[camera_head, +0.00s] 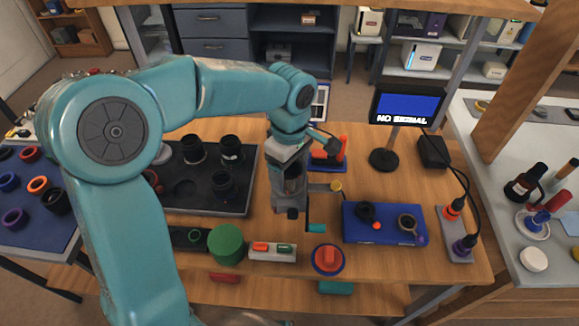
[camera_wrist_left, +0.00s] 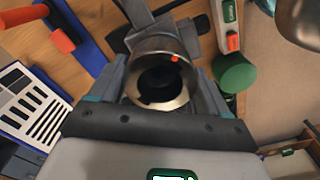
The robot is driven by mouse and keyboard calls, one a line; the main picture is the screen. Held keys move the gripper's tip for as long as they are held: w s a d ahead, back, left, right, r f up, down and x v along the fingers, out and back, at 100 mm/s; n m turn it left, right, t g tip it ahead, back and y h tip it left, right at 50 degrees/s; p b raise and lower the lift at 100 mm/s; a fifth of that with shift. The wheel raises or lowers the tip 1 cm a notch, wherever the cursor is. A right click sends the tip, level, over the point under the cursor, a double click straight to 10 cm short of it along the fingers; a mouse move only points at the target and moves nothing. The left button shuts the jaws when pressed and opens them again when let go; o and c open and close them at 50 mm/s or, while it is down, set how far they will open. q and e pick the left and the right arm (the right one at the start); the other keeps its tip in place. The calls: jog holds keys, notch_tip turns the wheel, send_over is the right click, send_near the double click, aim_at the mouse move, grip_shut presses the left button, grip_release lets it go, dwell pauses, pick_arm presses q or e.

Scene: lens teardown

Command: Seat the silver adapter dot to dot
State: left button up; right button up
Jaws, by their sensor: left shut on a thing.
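My left gripper (camera_head: 291,160) reaches down over the grey vise (camera_head: 290,197) at the middle of the bench in the head view. In the left wrist view my left gripper (camera_wrist_left: 160,88) is shut on the silver adapter (camera_wrist_left: 158,72), a short metal ring with a dark opening. A red dot shows on the adapter's upper right rim. Grey vise parts lie just beyond the adapter in that view. The mating part and its dot are hidden, so I cannot tell whether the adapter touches it.
A black tray (camera_head: 207,205) with dark lens parts lies left of the vise. A green cylinder (camera_head: 226,245) and a white switch box (camera_head: 272,252) stand in front. A blue box (camera_head: 384,223) with small parts is to the right. A monitor (camera_head: 407,106) stands behind it.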

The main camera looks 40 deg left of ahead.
pick_arm(q)
jog(key=shift+f+b, duration=0.4)
jog(key=shift+f, duration=0.1)
dwell(0.4)
dwell(0.3)
